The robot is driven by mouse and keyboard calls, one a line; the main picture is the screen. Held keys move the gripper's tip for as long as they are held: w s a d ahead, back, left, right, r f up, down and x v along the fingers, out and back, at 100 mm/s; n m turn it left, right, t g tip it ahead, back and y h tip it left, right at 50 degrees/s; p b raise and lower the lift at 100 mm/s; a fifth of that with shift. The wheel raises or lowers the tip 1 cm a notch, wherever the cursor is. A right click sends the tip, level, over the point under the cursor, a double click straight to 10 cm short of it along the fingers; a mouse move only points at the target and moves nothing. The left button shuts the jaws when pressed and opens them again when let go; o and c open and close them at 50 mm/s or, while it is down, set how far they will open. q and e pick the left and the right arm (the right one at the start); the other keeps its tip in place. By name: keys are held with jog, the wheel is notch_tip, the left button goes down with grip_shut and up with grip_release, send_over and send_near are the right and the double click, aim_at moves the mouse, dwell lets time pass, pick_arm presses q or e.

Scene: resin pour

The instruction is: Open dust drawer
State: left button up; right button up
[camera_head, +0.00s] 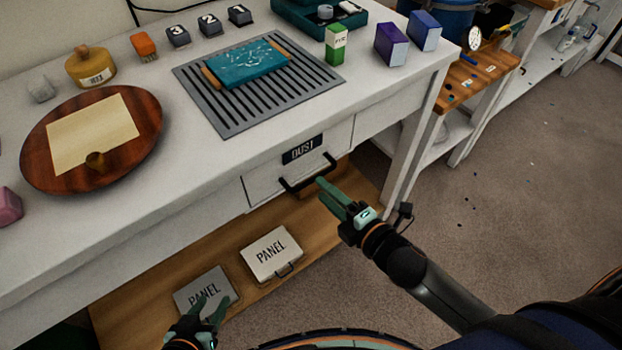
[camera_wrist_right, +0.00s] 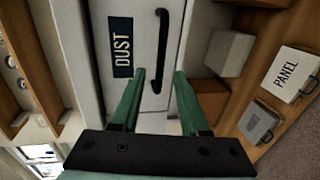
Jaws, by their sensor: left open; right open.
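The dust drawer (camera_head: 268,189) is a white front under the table top with a dark DUST label (camera_head: 302,149) and a black bar handle (camera_head: 309,176). It looks closed, flush with the table front. My right gripper (camera_head: 326,188) is at the handle's right end. In the right wrist view its green fingers (camera_wrist_right: 158,78) are open, pointing at the drawer front, with the handle (camera_wrist_right: 161,50) just beyond the tips, nearer the right finger. Contact cannot be told. My left gripper (camera_head: 207,308) is open and low at the bottom, in front of a PANEL box, away from the drawer.
Two PANEL boxes (camera_head: 271,254) (camera_head: 206,289) lie on the wooden lower shelf (camera_head: 140,313). On the table top are a slotted grey grate (camera_head: 222,117) with a teal board, a round wooden tray (camera_head: 38,171) and small boxes.

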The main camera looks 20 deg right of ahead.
aim_at(311, 179)
jog(key=x, duration=0.5)
jog(key=shift+w+a, duration=0.1)
jog(key=shift+w, duration=0.2)
grip_shut()
dwell(1.2)
